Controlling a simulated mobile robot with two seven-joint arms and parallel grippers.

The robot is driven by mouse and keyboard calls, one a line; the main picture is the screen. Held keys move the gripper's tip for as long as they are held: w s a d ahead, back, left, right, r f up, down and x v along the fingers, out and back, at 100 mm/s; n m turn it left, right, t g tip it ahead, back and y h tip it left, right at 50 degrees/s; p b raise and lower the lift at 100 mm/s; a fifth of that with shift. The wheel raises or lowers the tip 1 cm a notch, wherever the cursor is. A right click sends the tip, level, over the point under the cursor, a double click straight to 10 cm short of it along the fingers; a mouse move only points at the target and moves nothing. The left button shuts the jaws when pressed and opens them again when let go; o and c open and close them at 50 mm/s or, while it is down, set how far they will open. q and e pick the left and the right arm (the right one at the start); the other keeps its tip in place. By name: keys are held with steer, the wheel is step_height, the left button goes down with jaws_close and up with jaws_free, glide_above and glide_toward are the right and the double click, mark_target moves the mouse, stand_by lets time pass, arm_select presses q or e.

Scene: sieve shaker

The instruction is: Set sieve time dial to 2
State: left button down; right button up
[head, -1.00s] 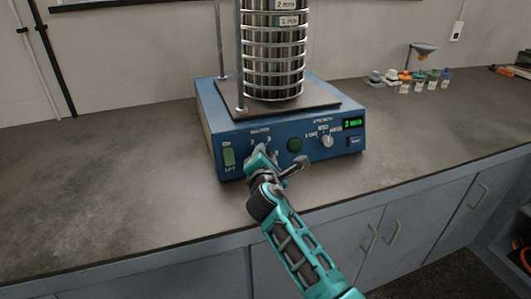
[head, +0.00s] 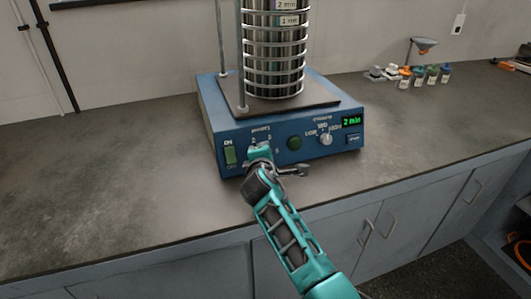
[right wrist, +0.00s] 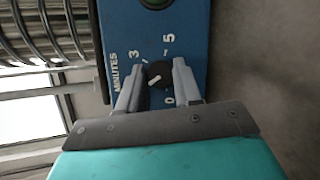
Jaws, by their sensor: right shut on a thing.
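The blue sieve shaker (head: 214,128) stands on the counter with its controls facing me. Its green display (head: 351,121) reads "2 min". The black minutes dial (right wrist: 158,74) with a pale pointer mark shows in the right wrist view, beside printed numbers including 3, 5 and 0. My right gripper (right wrist: 157,80) has one finger on each side of the dial and is shut on it. In the head view my right gripper (head: 261,152) hides the dial at the panel's lower left. My left gripper is out of view.
A tall metal sieve stack (head: 273,62) stands on the shaker between rods. The panel also has a green power switch (head: 230,155), a round green button (head: 294,143) and an amplitude knob (head: 326,139). Small bottles (head: 418,76) stand back right. The counter left is clear.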

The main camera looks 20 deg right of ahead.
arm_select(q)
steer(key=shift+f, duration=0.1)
arm_select(e)
steer(key=shift+f, duration=0.15)
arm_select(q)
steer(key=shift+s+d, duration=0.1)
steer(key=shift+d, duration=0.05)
arm_select(e)
steer(key=o, duration=1)
steer(key=shift+o, duration=0.2)
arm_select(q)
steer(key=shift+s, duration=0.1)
arm_select(e)
steer(key=shift+s, duration=0.1)
